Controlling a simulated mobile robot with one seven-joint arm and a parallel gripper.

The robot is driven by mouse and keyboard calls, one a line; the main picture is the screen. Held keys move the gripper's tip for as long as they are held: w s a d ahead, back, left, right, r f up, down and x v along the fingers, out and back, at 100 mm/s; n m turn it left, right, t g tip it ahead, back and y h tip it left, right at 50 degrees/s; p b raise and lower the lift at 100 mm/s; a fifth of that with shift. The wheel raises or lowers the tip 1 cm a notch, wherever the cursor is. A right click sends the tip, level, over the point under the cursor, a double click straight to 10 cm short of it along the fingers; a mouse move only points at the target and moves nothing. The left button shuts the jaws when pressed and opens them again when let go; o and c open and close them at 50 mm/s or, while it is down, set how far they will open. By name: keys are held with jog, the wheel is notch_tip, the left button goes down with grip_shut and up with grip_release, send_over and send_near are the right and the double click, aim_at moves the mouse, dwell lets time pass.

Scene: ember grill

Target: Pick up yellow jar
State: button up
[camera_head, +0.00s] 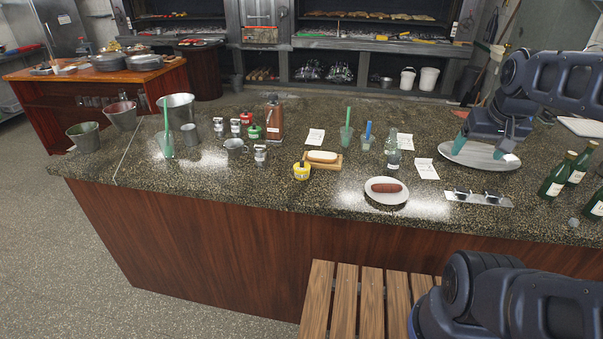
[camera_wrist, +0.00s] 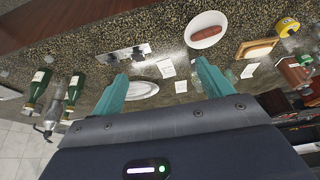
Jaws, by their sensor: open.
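The yellow jar (camera_head: 301,172) is small, with a dark spot on top. It stands on the speckled counter (camera_head: 235,200) left of the middle in the head view, in front of the bun on a wooden board. It also shows at the upper right of the wrist view (camera_wrist: 287,26). My gripper (camera_head: 486,148) is open and empty above the oval metal tray at the right of the head view, well to the right of the jar. Its teal fingers are spread apart in the wrist view (camera_wrist: 162,72).
A plate with a sausage (camera_head: 386,187) stands right of the jar. The bun (camera_head: 321,157), glasses with green and blue items, a clear bottle (camera_head: 393,150) and paper slips are nearby. Green bottles (camera_head: 556,176) stand at the right. Counter left of the jar's front is clear.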

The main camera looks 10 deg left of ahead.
jog(key=w+a+m+g, duration=0.1)
jog(key=w+a+m, duration=0.1)
jog(key=w+a, duration=0.65)
jog(key=m+g+h, duration=0.1)
jog(key=m+h, duration=0.1)
jog(key=m, duration=0.3)
send_over(302, 166)
notch_tip(302, 166, down, 15)
jog(key=shift+s+a+f, duration=0.5)
jog(key=shift+a+f, duration=0.05)
jog(key=shift+a, duration=0.25)
jog(key=x, duration=0.5)
jog(key=shift+a, duration=0.1)
jog(key=shift+s+x, duration=0.15)
jog(key=shift+x, duration=1.25)
jog(key=shift+s+x, duration=0.15)
jog(key=shift+x, duration=1.25)
jog(key=shift+a, duration=0.1)
jog(key=c, duration=1.5)
